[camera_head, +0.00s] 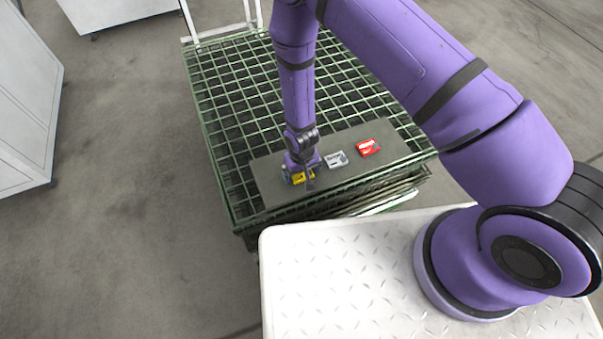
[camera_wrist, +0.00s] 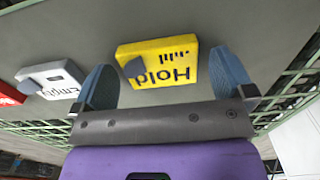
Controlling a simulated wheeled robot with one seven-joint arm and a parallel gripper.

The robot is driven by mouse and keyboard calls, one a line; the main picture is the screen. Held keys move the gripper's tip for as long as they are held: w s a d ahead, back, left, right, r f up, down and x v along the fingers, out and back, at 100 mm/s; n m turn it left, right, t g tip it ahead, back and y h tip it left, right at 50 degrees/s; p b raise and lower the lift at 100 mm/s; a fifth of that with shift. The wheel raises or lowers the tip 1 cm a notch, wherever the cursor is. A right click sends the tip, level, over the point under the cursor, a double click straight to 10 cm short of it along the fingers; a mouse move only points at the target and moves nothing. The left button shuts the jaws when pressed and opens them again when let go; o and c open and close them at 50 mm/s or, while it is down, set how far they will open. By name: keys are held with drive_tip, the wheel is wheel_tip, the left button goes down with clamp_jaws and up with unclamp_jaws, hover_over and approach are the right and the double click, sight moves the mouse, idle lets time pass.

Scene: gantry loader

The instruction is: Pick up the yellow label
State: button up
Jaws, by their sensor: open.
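The yellow label (camera_wrist: 157,61) is a flat block with "Hold" printed in black, upside down in the wrist view, and a dark patch at its left edge. It lies on a grey board (camera_head: 269,186), and in the head view the yellow label (camera_head: 298,181) is partly hidden by my gripper (camera_head: 299,176). In the wrist view my gripper (camera_wrist: 163,82) is open. Its blue-grey fingers stand one on each side of the label, with a gap visible on both sides. I cannot tell how far the fingertips are above the board.
A white label (camera_head: 336,160) reading "Empty" and a red label (camera_head: 368,147) lie to the right of the yellow one in the head view. The board rests on a green wire-mesh cart (camera_head: 225,100). Grey-white cabinets (camera_head: 28,95) stand at the left.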

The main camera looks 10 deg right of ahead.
drive_tip(key=shift+f, duration=0.1)
drive_tip(key=c, duration=0.9)
